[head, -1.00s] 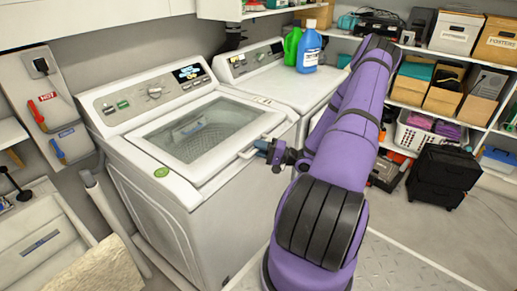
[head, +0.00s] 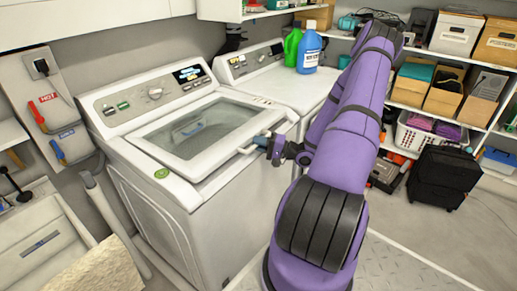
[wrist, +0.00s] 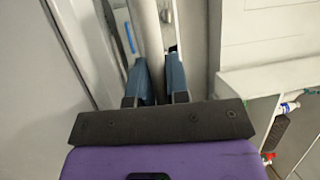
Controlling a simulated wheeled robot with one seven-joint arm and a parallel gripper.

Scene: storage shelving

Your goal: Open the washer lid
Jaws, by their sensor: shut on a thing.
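The white washer (head: 165,205) stands at the centre left of the head view, its control panel (head: 150,93) at the back. Its lid (head: 205,127), with a dark glass window, is tilted up slightly at the front. A white bar handle (head: 248,147) runs along the lid's front right edge. My gripper (head: 264,143) is shut on this handle at the front right. In the wrist view, the blue fingers of my gripper (wrist: 158,78) lie on either side of the pale handle bar (wrist: 146,35). The lid's hinge line is partly hidden.
A dryer (head: 285,85) with green and blue bottles (head: 308,52) on top stands right of the washer. Shelves with boxes (head: 455,32) line the right. A sink (head: 40,240) is at left.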

